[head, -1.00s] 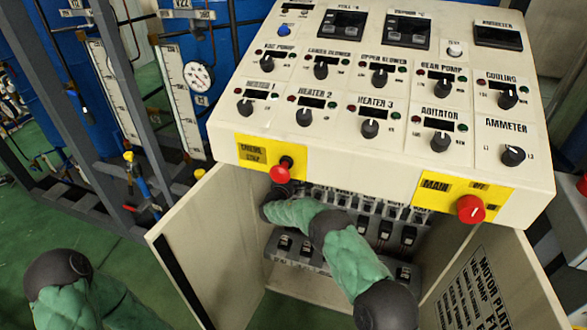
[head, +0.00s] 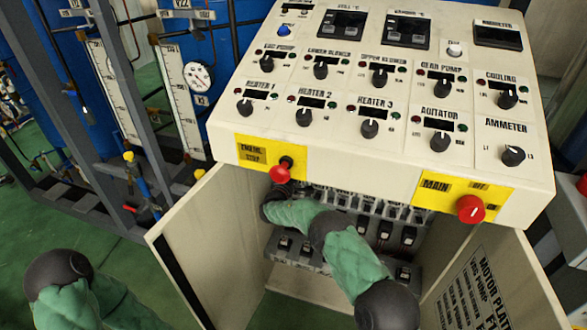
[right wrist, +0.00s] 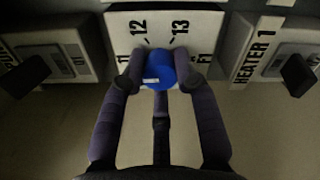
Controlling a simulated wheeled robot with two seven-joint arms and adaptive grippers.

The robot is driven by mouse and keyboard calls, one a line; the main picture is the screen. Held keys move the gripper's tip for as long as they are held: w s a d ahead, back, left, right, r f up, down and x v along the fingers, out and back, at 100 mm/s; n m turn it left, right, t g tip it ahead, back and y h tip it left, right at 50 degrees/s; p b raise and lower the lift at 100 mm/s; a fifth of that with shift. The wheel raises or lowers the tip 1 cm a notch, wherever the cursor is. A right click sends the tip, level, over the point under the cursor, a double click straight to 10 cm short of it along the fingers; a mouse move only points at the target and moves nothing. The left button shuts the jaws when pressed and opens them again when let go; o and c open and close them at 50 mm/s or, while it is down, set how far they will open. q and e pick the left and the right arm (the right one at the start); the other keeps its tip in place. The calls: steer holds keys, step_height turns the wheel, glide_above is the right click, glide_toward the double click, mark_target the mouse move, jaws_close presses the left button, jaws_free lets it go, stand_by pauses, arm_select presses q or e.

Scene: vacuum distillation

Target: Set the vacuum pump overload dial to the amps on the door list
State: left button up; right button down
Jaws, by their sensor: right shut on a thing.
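In the right wrist view my right gripper (right wrist: 159,72) is shut on a round blue dial (right wrist: 160,80) with a small white mark at its left side. The plate (right wrist: 165,22) behind it carries 12 and 13 above the dial and 11 at its left; the marking at the right is hard to read. In the head view my right arm reaches into the open cabinet, and its gripper and the dial are hidden there. The door list (head: 478,285), headed "MOTOR PLAT", is on the right door, with its lower lines cut off. My left gripper is out of view.
The control console (head: 385,105) overhangs the cabinet, with a red stop knob (head: 280,173) and a red main knob (head: 470,208) at its front. The left door (head: 205,240) stands open. Black-knobbed units flank the dial, one labelled HEATER 1 (right wrist: 262,45).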

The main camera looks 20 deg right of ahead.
steer(key=shift+s+a+f, duration=0.1)
steer(key=shift+a+f, duration=0.1)
steer(key=shift+f, duration=0.15)
steer(key=c, duration=1)
jaws_free()
steer(key=shift+o, duration=0.4)
steer(key=shift+r, duration=0.1)
steer(key=shift+r, duration=0.1)
steer(key=v, duration=1.1)
steer(key=shift+s+a, duration=0.25)
steer(key=shift+s, duration=0.05)
